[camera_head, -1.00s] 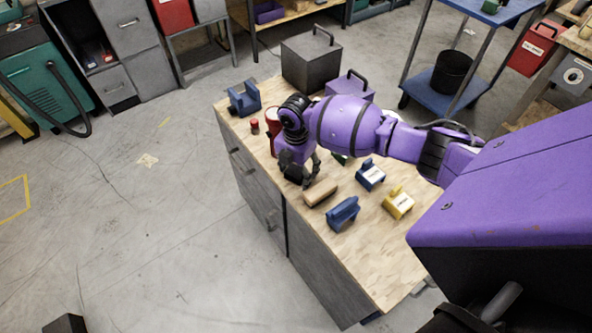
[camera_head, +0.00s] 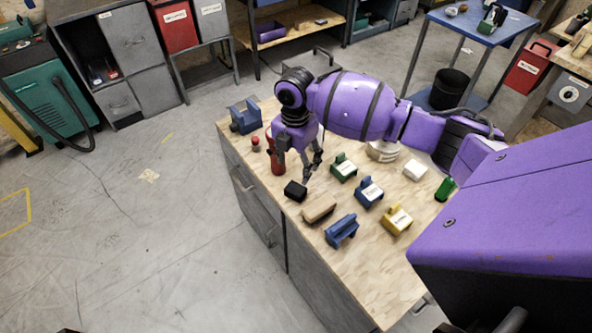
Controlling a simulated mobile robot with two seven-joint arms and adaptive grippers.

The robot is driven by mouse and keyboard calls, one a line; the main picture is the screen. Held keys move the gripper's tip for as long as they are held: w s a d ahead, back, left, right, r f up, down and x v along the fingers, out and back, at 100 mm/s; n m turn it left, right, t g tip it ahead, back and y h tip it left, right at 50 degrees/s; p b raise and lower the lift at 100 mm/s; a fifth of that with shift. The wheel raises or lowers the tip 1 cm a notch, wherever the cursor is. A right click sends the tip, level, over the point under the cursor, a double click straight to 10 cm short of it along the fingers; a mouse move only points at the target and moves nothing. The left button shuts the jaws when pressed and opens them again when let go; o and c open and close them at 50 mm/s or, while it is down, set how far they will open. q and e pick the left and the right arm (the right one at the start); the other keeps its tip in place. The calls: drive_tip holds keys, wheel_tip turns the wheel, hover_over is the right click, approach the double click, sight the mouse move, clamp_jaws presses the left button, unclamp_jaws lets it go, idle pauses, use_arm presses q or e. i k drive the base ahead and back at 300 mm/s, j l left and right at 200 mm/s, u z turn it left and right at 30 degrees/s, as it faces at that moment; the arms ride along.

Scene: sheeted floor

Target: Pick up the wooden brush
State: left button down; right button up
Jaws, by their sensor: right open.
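The wooden brush (camera_head: 320,211) appears as a light tan block lying on the wooden worktop (camera_head: 358,271) near its front left edge. Its bristles cannot be made out. My right gripper (camera_head: 297,170) points down above the worktop, behind and a little left of the brush. Its fingers are apart with nothing between them. A small black block (camera_head: 295,191) lies just below the fingers, next to the brush's left end. My left gripper is not in view.
A blue holder (camera_head: 341,231), another blue holder (camera_head: 369,192), a yellow holder (camera_head: 397,219) and a green holder (camera_head: 343,167) stand right of the brush. A red bottle (camera_head: 275,156) stands close left of the gripper. The worktop's front right is clear.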

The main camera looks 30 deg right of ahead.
sight(319, 210)
drive_tip(key=z, duration=1.1)
